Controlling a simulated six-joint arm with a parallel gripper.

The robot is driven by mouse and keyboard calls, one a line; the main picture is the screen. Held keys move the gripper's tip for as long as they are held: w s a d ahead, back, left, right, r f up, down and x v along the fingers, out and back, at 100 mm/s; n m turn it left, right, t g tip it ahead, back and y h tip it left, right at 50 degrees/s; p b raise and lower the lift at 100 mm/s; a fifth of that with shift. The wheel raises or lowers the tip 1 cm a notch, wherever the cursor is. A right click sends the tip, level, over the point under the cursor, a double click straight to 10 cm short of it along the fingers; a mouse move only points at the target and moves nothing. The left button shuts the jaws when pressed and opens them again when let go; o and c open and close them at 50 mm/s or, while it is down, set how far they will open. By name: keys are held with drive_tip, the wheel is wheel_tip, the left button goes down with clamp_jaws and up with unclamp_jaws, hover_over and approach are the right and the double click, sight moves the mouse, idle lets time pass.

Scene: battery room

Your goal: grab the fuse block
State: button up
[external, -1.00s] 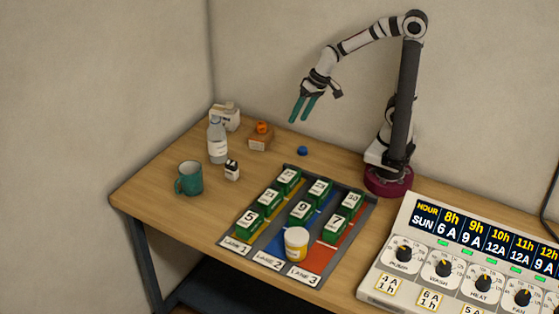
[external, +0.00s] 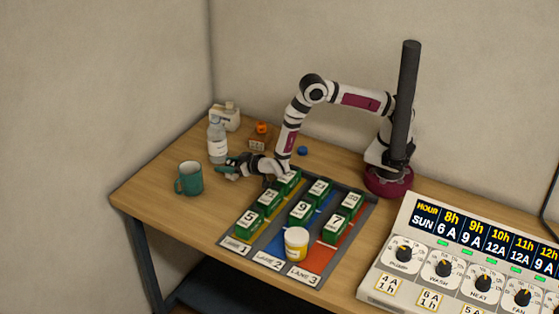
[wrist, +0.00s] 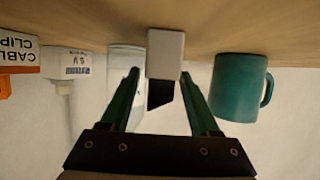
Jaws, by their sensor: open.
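A small white-and-black block (wrist: 165,52), which fits the fuse block, stands on the table in the wrist view, where the picture is upside down. My gripper (wrist: 160,76) is open, its teal fingers to either side of the block's black part; I cannot tell whether they touch it. In the external view my gripper (external: 228,166) is low and points left between the bottle and the mug. It hides the block there.
A white container (external: 228,116) and a cable clips box (external: 258,143) stand farther back. A lane tray (external: 230,252) with numbered green blocks and a yellow-and-white tub (external: 296,244) lies in front.

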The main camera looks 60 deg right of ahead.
drive_tip(key=shift+x, duration=0.9)
drive_tip(key=shift+r, duration=0.1)
clamp_jaws()
